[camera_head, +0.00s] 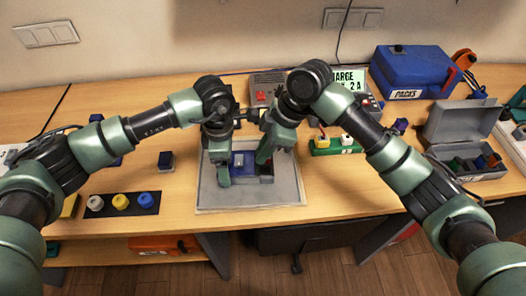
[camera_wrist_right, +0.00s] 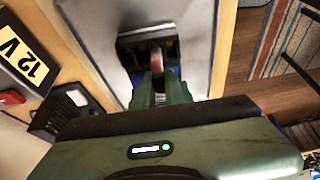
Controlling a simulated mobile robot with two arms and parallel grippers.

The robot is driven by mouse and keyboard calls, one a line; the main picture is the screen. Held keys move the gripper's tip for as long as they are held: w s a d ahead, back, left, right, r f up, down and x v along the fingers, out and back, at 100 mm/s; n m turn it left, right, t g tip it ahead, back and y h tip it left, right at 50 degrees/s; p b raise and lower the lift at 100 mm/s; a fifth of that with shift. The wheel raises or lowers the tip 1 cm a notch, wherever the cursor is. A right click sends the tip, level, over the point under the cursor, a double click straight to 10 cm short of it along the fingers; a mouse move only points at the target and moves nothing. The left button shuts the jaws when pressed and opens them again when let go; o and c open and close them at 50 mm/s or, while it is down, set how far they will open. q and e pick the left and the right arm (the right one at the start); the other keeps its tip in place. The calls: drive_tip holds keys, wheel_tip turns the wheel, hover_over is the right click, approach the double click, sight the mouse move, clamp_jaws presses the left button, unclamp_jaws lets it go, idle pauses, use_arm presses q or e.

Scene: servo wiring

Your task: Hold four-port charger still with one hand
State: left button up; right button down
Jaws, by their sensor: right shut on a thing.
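The four-port charger (camera_head: 266,179) is a dark grey box with open slots, lying on a light grey mat (camera_head: 281,196). A blue block (camera_head: 243,158) fills its left part. It also shows in the right wrist view (camera_wrist_right: 133,42). My left gripper (camera_head: 222,175) is down at the charger's left end, close against it; its jaw gap is hidden. My right gripper (camera_head: 266,152) is over the charger's right part. In the right wrist view its fingers (camera_wrist_right: 158,82) are shut on a small reddish piece (camera_wrist_right: 156,60) at the slots, mostly hidden by the fingers.
A black strip with white, yellow and blue knobs (camera_head: 121,202) lies at left. A green block with coloured pieces (camera_head: 334,147) stands right of the mat. Behind are a blue packs box (camera_head: 411,69) and an open grey case (camera_head: 462,125). The mat's front is clear.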

drive_tip(key=shift+r, duration=0.5)
use_arm(q)
drive_tip(key=shift+s, duration=0.1)
use_arm(e)
drive_tip(key=shift+w+r, duration=0.1)
drive_tip(key=shift+r, duration=1.8)
